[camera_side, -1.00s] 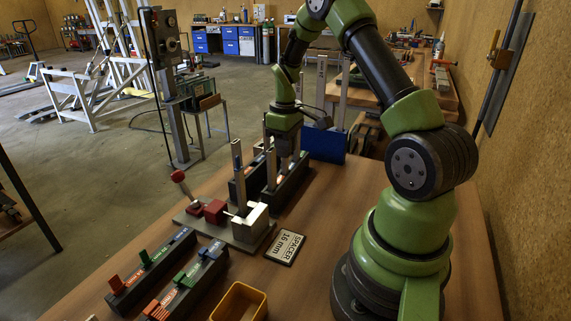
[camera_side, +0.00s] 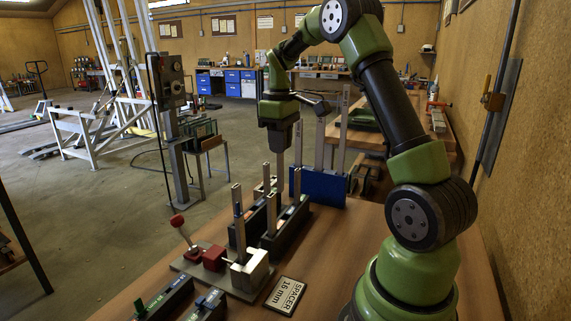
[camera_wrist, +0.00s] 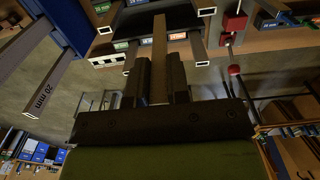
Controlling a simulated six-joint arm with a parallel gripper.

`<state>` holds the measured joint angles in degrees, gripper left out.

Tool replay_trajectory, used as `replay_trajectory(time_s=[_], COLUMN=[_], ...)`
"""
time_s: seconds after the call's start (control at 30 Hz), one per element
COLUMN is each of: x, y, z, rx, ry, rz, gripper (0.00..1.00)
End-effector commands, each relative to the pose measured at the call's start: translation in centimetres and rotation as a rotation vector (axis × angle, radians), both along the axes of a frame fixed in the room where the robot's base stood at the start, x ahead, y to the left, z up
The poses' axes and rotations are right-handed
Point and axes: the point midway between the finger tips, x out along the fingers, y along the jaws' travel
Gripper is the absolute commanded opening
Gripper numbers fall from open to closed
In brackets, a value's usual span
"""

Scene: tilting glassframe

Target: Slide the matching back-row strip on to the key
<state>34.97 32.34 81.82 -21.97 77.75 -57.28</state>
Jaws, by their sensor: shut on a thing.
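My gripper (camera_side: 278,148) hangs high above the black strip holders in the side view. In the wrist view its two dark fingers (camera_wrist: 160,80) are closed on a tan-grey strip (camera_wrist: 160,45). The side view does not clearly show the held strip's lower end. Other upright metal strips stand in the holders, such as a left one (camera_side: 238,215) and a middle one (camera_side: 270,213). A clamp fixture with a red block (camera_side: 213,258) and pale grey block (camera_side: 250,270) lies in front of them. A placard (camera_side: 286,295) reads "SPACER 16 mm". I cannot make out the key clearly.
A blue stand (camera_side: 320,188) with tall strips is behind the holders; one strip in the wrist view (camera_wrist: 44,92) reads 20 mm. The clamp's red-knobbed lever (camera_side: 178,222) sticks up at left. Labelled dark bars (camera_side: 165,297) lie at front left. Bare tabletop lies right of the placard.

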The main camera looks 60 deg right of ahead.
Motion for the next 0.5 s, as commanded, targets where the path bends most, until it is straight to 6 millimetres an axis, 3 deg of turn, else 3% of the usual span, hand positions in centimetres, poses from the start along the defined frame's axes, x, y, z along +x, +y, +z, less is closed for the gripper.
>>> replay_trajectory(time_s=[0.2,0.4,0.5], x=[2.0,1.6,1.0], y=[6.6,12.9,14.9], z=[6.2,10.6,11.9], rx=[-0.004,-0.002,0.000], ry=[-0.010,-0.008,-0.005], rz=[0.009,0.004,-0.001], gripper=[0.00,0.00,0.00])
